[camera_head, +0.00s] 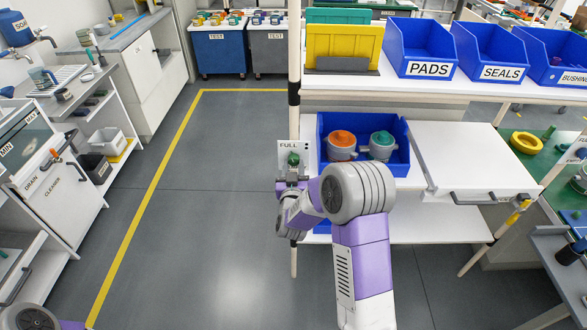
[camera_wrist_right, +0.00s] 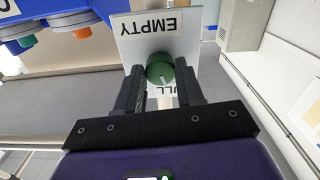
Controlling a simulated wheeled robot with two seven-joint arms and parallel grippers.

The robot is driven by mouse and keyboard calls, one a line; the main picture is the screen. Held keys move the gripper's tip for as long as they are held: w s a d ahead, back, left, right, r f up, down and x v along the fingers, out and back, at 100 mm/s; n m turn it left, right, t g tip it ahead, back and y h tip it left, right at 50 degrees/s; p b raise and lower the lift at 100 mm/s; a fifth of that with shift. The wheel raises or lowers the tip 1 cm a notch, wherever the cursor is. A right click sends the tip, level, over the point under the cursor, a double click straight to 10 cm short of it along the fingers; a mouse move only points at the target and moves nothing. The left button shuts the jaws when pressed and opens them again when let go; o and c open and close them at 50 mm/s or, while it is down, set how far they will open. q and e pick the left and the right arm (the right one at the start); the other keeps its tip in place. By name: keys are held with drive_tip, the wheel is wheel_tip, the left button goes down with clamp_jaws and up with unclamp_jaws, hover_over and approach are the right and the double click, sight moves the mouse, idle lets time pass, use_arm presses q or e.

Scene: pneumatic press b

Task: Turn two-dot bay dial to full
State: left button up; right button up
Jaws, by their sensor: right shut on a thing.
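The green dial (camera_head: 293,159) sits on a white plate (camera_head: 284,148) fixed to the rack's left post, with FULL at its top. In the right wrist view the dial (camera_wrist_right: 159,66) shows closely on the plate (camera_wrist_right: 128,45), which appears inverted, with EMPTY above and FULL partly hidden below. A pale line on the dial points toward the FULL side; its exact angle is hard to tell. My right gripper (camera_head: 291,174) is shut on the dial; in the wrist view its fingers (camera_wrist_right: 160,88) are on either side of it. My left gripper is out of view.
A blue bin (camera_head: 322,128) with an orange-topped pot (camera_head: 341,143) and a teal-topped pot (camera_head: 382,143) stands just right of the dial. A white drawer unit (camera_head: 470,160) is farther right. Open grey floor (camera_head: 200,190) lies to the left.

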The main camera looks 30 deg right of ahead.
drive_tip(key=shift+n, duration=0.3)
drive_tip(key=o, duration=1)
drive_tip(key=shift+o, duration=0.2)
drive_tip(key=v, duration=0.7)
drive_tip(key=shift+s+a+p, duration=0.15)
drive_tip(key=shift+s+p, duration=0.1)
drive_tip(key=shift+p, duration=0.05)
drive_tip(key=shift+f, duration=0.1)
